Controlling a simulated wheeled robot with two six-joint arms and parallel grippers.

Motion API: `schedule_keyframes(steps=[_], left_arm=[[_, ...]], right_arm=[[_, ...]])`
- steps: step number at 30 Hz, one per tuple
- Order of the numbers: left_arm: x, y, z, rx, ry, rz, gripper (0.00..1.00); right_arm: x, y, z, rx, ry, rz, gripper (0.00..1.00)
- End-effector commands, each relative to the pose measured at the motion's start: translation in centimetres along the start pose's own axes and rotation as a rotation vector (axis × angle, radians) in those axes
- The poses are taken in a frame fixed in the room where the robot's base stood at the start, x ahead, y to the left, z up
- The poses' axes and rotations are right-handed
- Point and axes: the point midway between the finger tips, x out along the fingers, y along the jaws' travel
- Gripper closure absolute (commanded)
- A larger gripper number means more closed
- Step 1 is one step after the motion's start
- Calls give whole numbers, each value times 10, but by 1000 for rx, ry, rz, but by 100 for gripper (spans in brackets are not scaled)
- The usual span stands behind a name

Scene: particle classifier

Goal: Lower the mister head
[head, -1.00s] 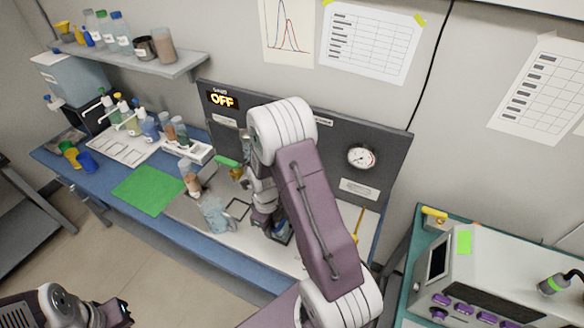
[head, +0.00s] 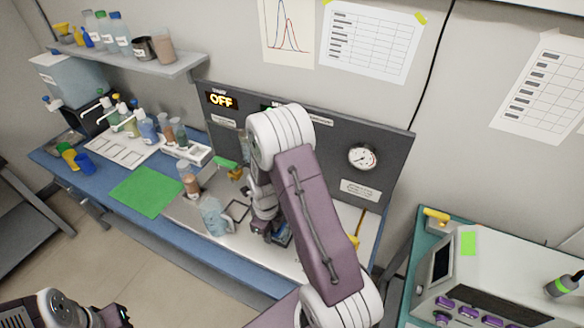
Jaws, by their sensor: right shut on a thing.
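My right arm reaches over the bench in front of the dark panel. My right gripper (head: 270,230) is low over the light work surface and mostly hidden by its own arm. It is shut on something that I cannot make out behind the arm. I cannot pick out the mister head for certain; the arm covers that part of the panel. A pale blue clear container (head: 214,216) stands just left of the gripper. My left gripper (head: 122,314) is at the bottom left, away from the bench; its jaws are too small to read.
The panel (head: 382,140) carries an OFF display (head: 221,100) and a gauge (head: 362,156). A jar with brown contents (head: 190,184), a green mat (head: 147,191) and pump bottles (head: 128,122) are to the left. A teal bench with a machine (head: 490,275) stands at the right.

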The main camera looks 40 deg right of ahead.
Motion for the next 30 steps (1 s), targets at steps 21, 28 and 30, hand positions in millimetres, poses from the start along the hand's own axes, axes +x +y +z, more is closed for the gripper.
schedule_keyframes(steps=[21,28,30], left_arm=[[-16,0,-2,0,0,0,100],[-37,1,-4,0,0,0,100],[-43,1,-4,0,0,0,100]], right_arm=[[-18,0,0,0,0,0,64],[-41,0,0,0,-1,0,64],[-48,0,0,0,-1,0,64]])
